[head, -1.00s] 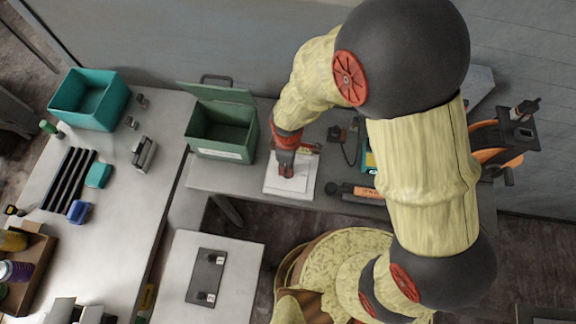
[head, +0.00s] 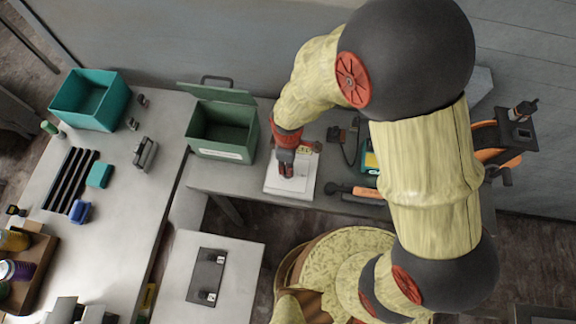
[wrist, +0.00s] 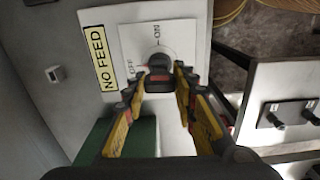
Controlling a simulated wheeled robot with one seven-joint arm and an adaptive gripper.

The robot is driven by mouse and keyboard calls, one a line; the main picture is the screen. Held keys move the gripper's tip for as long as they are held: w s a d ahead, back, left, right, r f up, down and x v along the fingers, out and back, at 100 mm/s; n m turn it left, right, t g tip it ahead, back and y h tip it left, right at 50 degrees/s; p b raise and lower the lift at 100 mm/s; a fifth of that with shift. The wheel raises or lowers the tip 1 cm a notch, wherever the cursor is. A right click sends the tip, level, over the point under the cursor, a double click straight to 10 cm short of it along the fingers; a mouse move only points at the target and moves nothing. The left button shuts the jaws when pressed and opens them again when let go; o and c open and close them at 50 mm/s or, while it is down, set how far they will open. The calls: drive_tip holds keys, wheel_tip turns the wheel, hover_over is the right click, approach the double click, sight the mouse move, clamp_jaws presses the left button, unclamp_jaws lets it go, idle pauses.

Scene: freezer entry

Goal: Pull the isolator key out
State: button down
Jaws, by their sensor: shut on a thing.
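The isolator key (wrist: 159,80), dark with a red part, stands at the round switch on a white plate (wrist: 183,38) marked ON and OFF. A yellow NO FEED label (wrist: 99,58) is beside the plate. My gripper (wrist: 159,76) is shut on the key, a finger on each side of it. The key's lower end is hard to make out, so I cannot tell how deep it sits. In the head view my gripper (head: 286,172) points down over the white switch box (head: 291,187), and the key is hidden there.
A green open-lidded box (head: 222,155) stands left of the switch box. A dark plate with two small labelled fittings (head: 206,275) lies on a lower pale surface. An orange-and-black tool (head: 357,191) lies to the right. The left table holds a teal bin (head: 120,104).

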drive_tip(key=shift+r+p, duration=0.4)
drive_tip(key=shift+r, duration=0.2)
idle(1.0)
drive_tip(key=shift+r+p, duration=1.85)
drive_tip(key=shift+r, duration=0.85)
